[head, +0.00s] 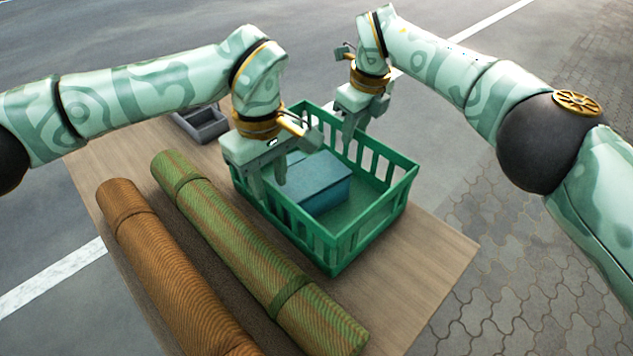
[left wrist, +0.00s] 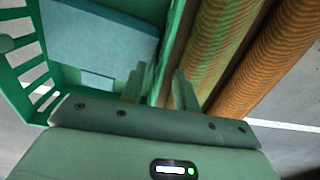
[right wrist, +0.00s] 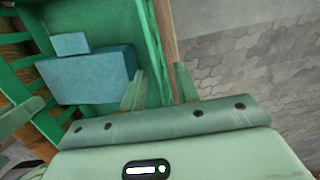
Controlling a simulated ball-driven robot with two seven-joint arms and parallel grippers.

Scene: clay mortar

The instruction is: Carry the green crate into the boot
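The green crate (head: 375,222) stands upright on a wooden board, with slatted walls and a blue box (head: 318,184) inside. My left gripper (head: 268,181) is at its left wall. In the left wrist view the fingers (left wrist: 160,88) are apart, one on each side of the wall rim (left wrist: 172,40), with a gap visible. My right gripper (head: 352,122) is at the opposite, far right wall. In the right wrist view its fingers (right wrist: 160,90) are also apart on either side of the rim (right wrist: 152,40). Firm contact does not show. I see no boot.
A green roll (head: 250,250) and a brown roll (head: 165,265) lie strapped left of the crate. A small grey open bin (head: 203,124) sits behind the left arm. The board's bare corner (head: 440,250) is at the right; paving lies beyond it.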

